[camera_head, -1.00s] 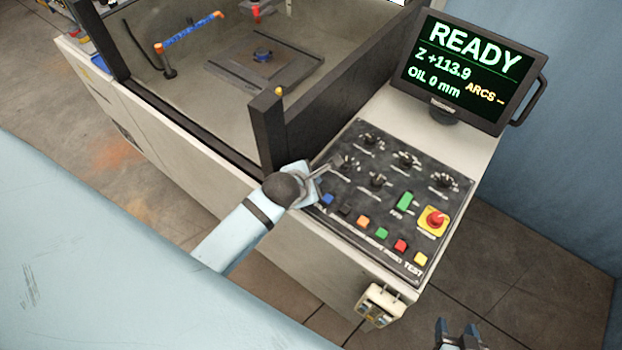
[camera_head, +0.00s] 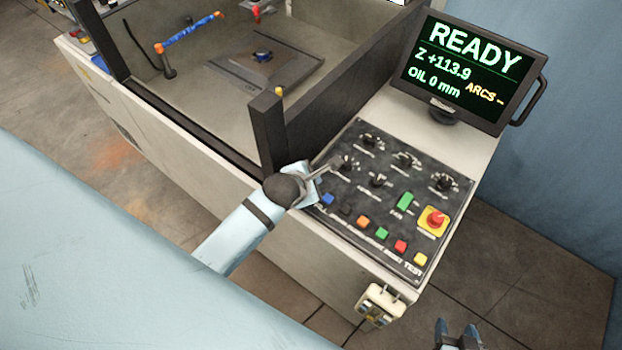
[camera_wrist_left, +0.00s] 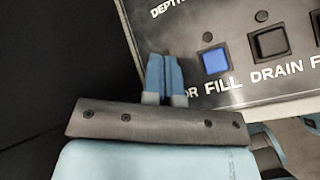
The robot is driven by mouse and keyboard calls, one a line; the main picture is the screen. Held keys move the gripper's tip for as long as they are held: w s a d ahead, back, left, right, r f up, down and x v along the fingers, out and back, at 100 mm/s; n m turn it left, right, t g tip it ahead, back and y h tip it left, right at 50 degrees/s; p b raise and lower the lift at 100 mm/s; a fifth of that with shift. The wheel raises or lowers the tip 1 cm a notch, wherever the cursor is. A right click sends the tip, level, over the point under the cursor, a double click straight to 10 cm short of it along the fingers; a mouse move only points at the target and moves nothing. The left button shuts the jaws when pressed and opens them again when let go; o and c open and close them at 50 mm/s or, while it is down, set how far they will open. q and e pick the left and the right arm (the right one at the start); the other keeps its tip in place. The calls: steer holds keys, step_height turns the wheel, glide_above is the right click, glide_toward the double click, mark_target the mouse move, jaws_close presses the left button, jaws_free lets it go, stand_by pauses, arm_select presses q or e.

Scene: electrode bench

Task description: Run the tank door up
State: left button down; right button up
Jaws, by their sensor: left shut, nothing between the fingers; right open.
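The machine's tank (camera_head: 200,120) stands open at the front between two dark posts, and I look straight in over its low front edge. On the control panel (camera_head: 385,215) is a row of coloured push buttons. My left gripper (camera_head: 326,171) is shut and empty over the panel's left end. In the left wrist view its blue fingertips (camera_wrist_left: 162,60) are close to the panel's left edge, left of the blue FILL button (camera_wrist_left: 214,61). A label ending in "OR" shows beside the fingers; any button above it is hidden. My right gripper (camera_head: 459,336) is open and empty at the bottom edge.
The monitor (camera_head: 465,70) reads READY, Z +113.9, OIL 0 mm. A red emergency knob (camera_head: 434,219) on a yellow plate and several rotary knobs sit on the panel. A blue hose (camera_head: 190,32) and a dark plate (camera_head: 262,68) are in the tank.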

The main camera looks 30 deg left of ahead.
arm_select(q)
steer(key=shift+f, duration=0.35)
